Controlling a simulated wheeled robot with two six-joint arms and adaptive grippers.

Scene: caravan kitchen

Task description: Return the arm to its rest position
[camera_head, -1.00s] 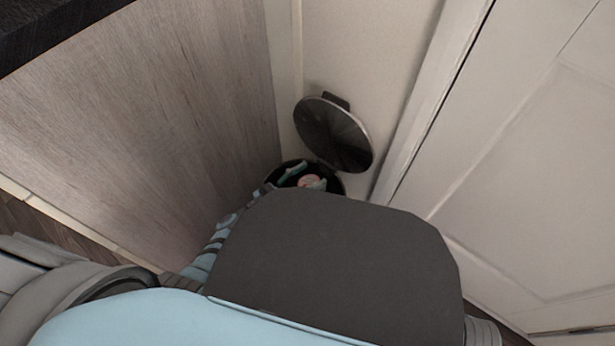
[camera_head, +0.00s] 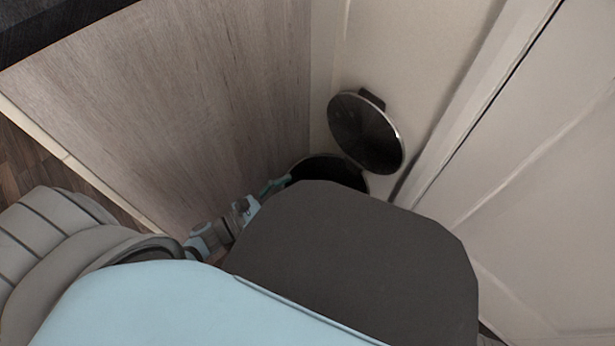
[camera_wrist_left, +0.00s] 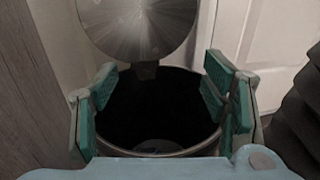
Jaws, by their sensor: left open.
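My left gripper (camera_head: 274,187) is at the near left rim of an open pedal bin (camera_head: 330,170), partly hidden behind my own dark body. In the left wrist view, its two teal-padded fingers (camera_wrist_left: 160,98) are spread wide with nothing between them. The bin's dark round mouth (camera_wrist_left: 155,105) lies beyond and between the fingers. A pale roundish thing (camera_wrist_left: 158,146) shows dimly low inside the bin; I cannot tell what it is. My right gripper is not in view.
The bin's shiny round lid (camera_head: 366,133) stands raised against the wall. A wood-grain cabinet side (camera_head: 190,90) rises close on the left. A white panelled door (camera_head: 540,190) is on the right. A strip of wooden floor (camera_head: 35,165) is free at far left.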

